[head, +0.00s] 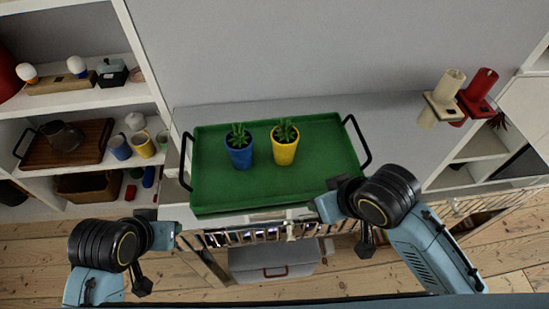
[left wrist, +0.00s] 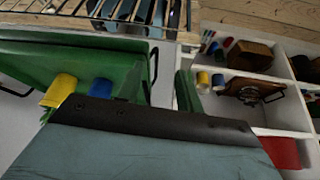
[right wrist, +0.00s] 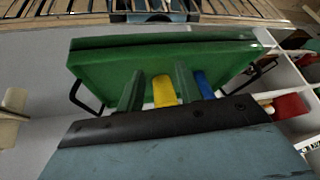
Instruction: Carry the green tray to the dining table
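The green tray (head: 225,190), with black handles at its left and right ends, rests on a pale ledge against the wall. A blue pot (head: 239,156) and a yellow pot (head: 285,150), each with a small green plant, stand upright on it. My left gripper (head: 178,232) is below and left of the tray's near left corner. My right gripper (head: 322,207) is by the near edge toward the right corner; contact is unclear. In the left wrist view (left wrist: 160,72) and right wrist view (right wrist: 160,68) the fingers look apart and empty. No dining table is in view.
A white shelf unit (head: 90,105) with a wooden tray (head: 68,145) and mugs stands at left. Two candles on wall holders (head: 440,103) are at right. A metal rail (head: 270,232) runs below the ledge, above a grey box (head: 272,262). Wooden floor shows at the front.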

